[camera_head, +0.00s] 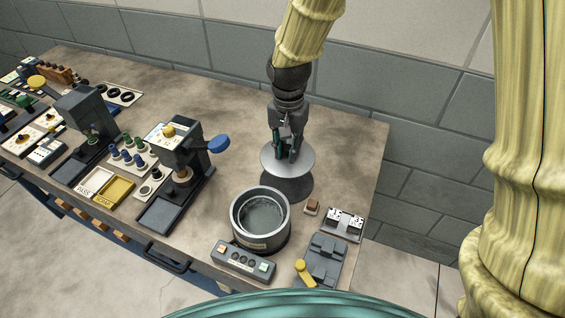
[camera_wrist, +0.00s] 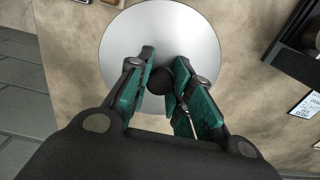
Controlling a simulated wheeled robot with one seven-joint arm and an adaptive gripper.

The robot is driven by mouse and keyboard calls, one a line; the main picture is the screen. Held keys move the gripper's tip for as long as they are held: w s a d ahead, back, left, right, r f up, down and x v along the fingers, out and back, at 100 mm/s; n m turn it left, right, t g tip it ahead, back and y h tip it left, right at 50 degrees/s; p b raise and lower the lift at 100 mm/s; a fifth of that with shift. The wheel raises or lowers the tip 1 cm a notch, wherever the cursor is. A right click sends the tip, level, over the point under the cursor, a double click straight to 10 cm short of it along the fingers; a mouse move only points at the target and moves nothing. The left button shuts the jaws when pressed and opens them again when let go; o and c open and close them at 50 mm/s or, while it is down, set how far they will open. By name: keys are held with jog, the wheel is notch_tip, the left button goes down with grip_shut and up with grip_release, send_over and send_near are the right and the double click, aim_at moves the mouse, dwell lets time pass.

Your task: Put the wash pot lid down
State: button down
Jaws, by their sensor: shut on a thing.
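The wash pot lid (camera_head: 272,160) is a flat grey metal disc with a dark knob. My gripper (camera_head: 289,156) is shut on the knob, and the lid hangs level above the bench with a dark shadow below it. In the wrist view the lid (camera_wrist: 160,30) lies under my gripper (camera_wrist: 161,80), with the fingers on both sides of the round black knob. The wash pot (camera_head: 241,233) is a round grey pot with its top open, in front of the lid. Pale liquid seems to show inside it.
A control box (camera_head: 243,259) stands in front of the pot. A grey fixture with a yellow lever (camera_head: 304,271), a small brown block (camera_head: 312,206) and a metal tray (camera_head: 342,238) are to its right. A press with a blue handle (camera_head: 218,143) is left. Bench (camera_head: 345,150) right of the lid is clear.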

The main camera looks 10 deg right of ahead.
jog(key=shift+w+f, duration=0.1)
jog(key=shift+w, duration=0.15)
notch_tip(320, 180, down, 5)
jog(key=shift+f+p, duration=0.1)
jog(key=shift+p, duration=0.55)
jog(key=shift+s+f, duration=0.2)
jog(key=shift+f, duration=0.5)
jog(key=shift+f+p, duration=0.55)
jog(key=shift+f, duration=0.95)
jog(key=shift+w+f, duration=0.1)
jog(key=shift+f, duration=0.05)
jog(key=c, duration=1.3)
grip_release()
jog(key=shift+r+b, duration=1.5)
jog(key=shift+r, duration=4.7)
